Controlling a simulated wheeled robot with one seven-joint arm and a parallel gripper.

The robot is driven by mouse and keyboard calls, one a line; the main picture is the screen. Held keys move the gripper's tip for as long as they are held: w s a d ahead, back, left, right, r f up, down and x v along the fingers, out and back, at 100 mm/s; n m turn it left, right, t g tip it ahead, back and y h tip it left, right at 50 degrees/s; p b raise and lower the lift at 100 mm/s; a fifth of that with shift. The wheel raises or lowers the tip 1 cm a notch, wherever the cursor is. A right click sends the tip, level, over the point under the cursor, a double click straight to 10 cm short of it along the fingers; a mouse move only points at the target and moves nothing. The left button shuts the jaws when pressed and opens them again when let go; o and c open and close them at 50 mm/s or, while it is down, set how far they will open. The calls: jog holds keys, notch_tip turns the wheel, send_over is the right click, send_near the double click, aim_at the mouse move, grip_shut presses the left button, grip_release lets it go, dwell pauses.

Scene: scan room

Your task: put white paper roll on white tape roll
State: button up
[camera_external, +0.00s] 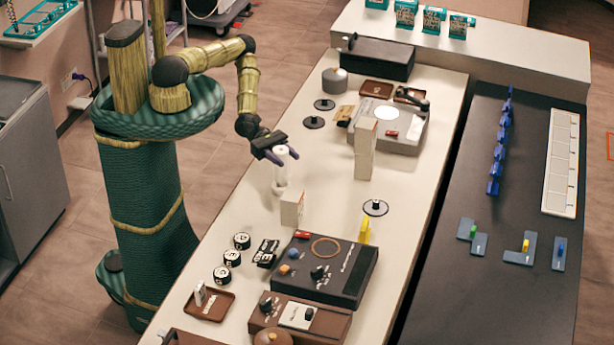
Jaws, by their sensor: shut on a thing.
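My gripper (289,160) is over the left edge of the long white table, with its dark purple fingers shut on an upright white roll (281,152), which looks like the white paper roll. Directly below it in the picture is another white round piece (279,187), which seems to be the white tape roll on the table. The held roll is above this lower piece. I cannot tell from this angle whether the two touch, and the fingers hide part of the held roll.
A white box (291,209) stands close in front of the rolls. A tall beige block (365,150) stands to the right. A dark console (324,267) and several black-and-white round pieces lie nearer the camera. The table between the rolls and the tall block is clear.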

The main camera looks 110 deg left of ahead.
jog(key=shift+f, duration=1.05)
jog(key=shift+f, duration=0.15)
jog(key=o, duration=1)
jog(key=b+v, duration=0.3)
jog(key=shift+f, duration=0.15)
notch_tip(320, 180, up, 8)
jog(key=p, duration=0.3)
jog(key=shift+f, duration=0.15)
